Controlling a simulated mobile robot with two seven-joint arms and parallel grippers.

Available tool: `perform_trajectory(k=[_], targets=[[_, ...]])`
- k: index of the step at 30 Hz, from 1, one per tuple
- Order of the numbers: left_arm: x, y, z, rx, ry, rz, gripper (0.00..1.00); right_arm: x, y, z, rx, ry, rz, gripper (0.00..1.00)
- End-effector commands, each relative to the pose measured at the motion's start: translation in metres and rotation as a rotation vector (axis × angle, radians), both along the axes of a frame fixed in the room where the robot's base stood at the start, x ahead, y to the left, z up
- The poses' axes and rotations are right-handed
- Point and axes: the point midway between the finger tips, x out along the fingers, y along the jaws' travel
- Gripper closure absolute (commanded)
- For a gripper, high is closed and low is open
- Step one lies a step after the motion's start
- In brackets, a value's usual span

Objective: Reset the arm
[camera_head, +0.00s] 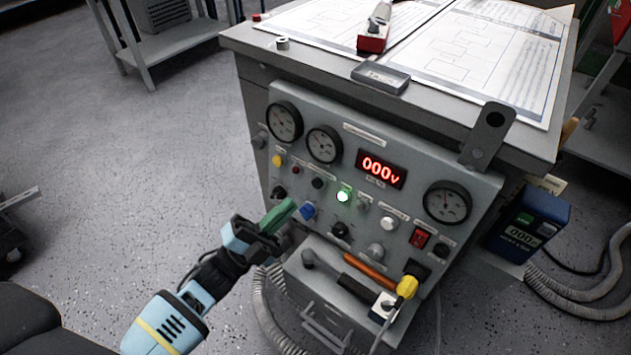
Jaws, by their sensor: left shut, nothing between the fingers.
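My left arm comes in from the lower left. Its left gripper (283,222) is shut and empty, just in front of the lower left part of the grey control panel (335,185). A green piece (277,214) shows at the gripper's fingers, close to a blue knob (308,211); I cannot tell if the gripper touches the panel. The panel's red display (381,169) reads 000V, and a green lamp (343,196) is lit. My right gripper is not in view.
A shelf below the panel carries an orange-handled tool (370,270) and a yellow-ended plug (407,286). Papers (480,55) lie on the cabinet top. A blue meter box (527,225) and grey hoses (580,300) are at the right.

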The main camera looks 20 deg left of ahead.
Motion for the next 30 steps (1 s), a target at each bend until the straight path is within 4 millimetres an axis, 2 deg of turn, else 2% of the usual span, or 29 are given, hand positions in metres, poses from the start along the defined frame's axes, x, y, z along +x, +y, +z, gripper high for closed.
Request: perform_trajectory(k=[21, 23, 26, 30], targets=[[-0.001, 0.000, -0.002, -0.002, 0.007, 0.001, 1.00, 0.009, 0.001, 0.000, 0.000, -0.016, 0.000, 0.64], [-0.005, 0.000, -0.008, -0.013, 0.042, 0.007, 1.00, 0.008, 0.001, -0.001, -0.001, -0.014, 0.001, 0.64], [-0.018, 0.002, -0.032, -0.053, 0.166, 0.030, 1.00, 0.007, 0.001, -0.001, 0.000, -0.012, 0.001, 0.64], [-0.054, 0.010, -0.083, -0.148, 0.450, 0.089, 1.00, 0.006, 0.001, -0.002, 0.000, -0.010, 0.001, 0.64]])
